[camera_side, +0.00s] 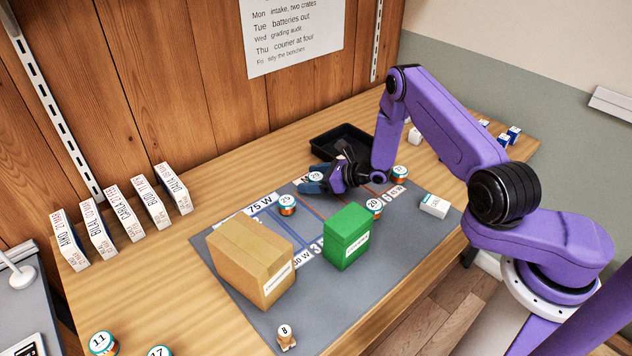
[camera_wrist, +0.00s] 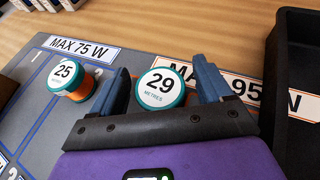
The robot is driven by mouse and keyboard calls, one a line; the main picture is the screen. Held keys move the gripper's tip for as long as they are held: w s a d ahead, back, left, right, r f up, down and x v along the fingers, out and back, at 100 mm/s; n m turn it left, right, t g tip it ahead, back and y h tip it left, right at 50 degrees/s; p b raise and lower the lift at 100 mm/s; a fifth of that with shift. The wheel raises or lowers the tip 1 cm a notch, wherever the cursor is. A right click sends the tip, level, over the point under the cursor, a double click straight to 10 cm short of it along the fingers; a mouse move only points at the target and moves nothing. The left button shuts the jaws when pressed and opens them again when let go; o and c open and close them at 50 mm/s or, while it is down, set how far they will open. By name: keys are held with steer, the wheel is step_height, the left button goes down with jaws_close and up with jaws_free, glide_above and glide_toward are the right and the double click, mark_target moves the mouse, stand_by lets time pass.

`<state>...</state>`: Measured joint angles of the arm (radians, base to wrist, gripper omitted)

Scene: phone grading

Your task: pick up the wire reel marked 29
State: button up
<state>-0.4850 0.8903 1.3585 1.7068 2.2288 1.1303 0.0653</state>
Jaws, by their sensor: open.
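The wire reel marked 29 (camera_wrist: 160,89) has a white top with a teal rim and stands on the grey mat (camera_side: 225,265). In the wrist view it lies between the two blue fingers of my open gripper (camera_wrist: 166,85), with a gap visible on the right side. In the side view my gripper (camera_side: 315,184) is low over the far part of the mat, and the label of reel 29 (camera_side: 315,176) shows among the fingers. Whether the fingers touch the reel cannot be told. The lower part of the reel is hidden.
Reel 25 (camera_side: 287,205) stands left of my gripper. A black tray (camera_side: 325,146) is close behind it. Reels 20 (camera_side: 374,208) and 27 (camera_side: 399,173), a green box (camera_side: 346,236) and a cardboard box (camera_side: 245,262) also stand nearby.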

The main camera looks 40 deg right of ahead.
steer(key=shift+w+a+f, duration=0.15)
steer(key=shift+w, duration=0.15)
steer(key=c, duration=1.1)
